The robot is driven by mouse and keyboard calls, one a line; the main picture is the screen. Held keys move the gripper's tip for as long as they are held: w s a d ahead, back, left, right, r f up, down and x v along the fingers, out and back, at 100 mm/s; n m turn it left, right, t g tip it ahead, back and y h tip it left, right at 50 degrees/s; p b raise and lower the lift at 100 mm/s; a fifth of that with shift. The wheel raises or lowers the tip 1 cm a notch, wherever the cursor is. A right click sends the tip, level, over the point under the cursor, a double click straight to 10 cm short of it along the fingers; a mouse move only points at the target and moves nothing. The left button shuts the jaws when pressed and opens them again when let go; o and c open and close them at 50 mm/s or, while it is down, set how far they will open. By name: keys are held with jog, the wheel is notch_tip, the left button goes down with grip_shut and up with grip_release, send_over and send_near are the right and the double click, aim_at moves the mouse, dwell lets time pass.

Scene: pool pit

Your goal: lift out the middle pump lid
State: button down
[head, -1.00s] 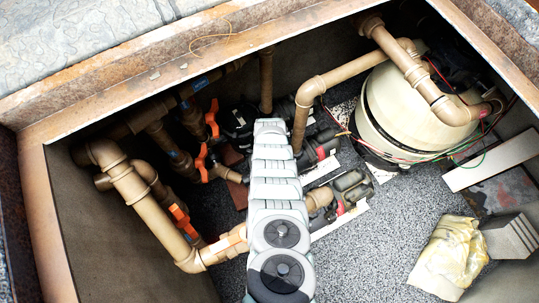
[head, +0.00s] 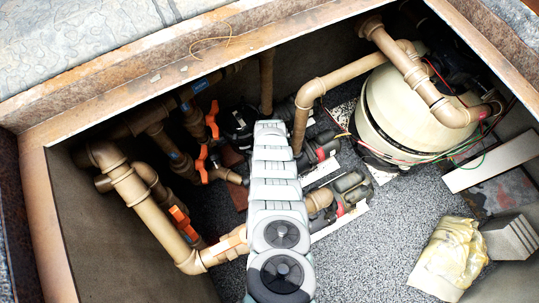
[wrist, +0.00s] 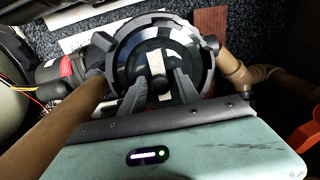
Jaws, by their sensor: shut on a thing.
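In the wrist view, the pump lid (wrist: 136,56) is a round, dark, glossy disc inside a thick grey ring with lugs. My gripper (wrist: 160,88) reaches onto it from below in the picture. Its two grey fingers stand on either side of a dark knob (wrist: 157,88) at the lid's middle and are shut on it. A pale strip lies across the lid. I cannot tell whether the lid is seated or raised. In the head view, my arm hides the gripper and this lid.
A brown pipe (wrist: 62,125) passes close left of the lid in the wrist view. In the head view, another pump (head: 350,188), orange-handled valves (head: 212,120) and a cream tank (head: 390,115) crowd the pit. Gravel floor (head: 375,240) is open at right, beside a yellow bag (head: 452,250).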

jog(key=shift+s+r+p, duration=0.1)
jog(key=shift+r+p, duration=0.05)
jog(key=shift+p, duration=0.45)
jog(key=shift+s+r+p, duration=0.15)
jog(key=shift+r+p, duration=0.55)
jog(key=shift+r, duration=0.1)
jog(key=shift+w+r+p, duration=0.3)
jog(key=shift+r+p, duration=0.35)
jog(key=shift+r, duration=0.15)
jog(key=shift+s+r+p, duration=0.15)
jog(key=shift+r+p, duration=0.65)
jog(key=shift+p, duration=0.05)
jog(key=s+d+r+p, duration=0.1)
jog(key=s+r+p, duration=0.1)
jog(key=r+p, duration=0.9)
jog(key=s+d+r+p, duration=0.1)
jog(key=s+r+p, duration=0.1)
jog(key=r+p, duration=0.9)
jog(key=p, duration=0.5)
jog(key=shift+s+d, duration=0.3)
jog(key=shift+d, duration=0.05)
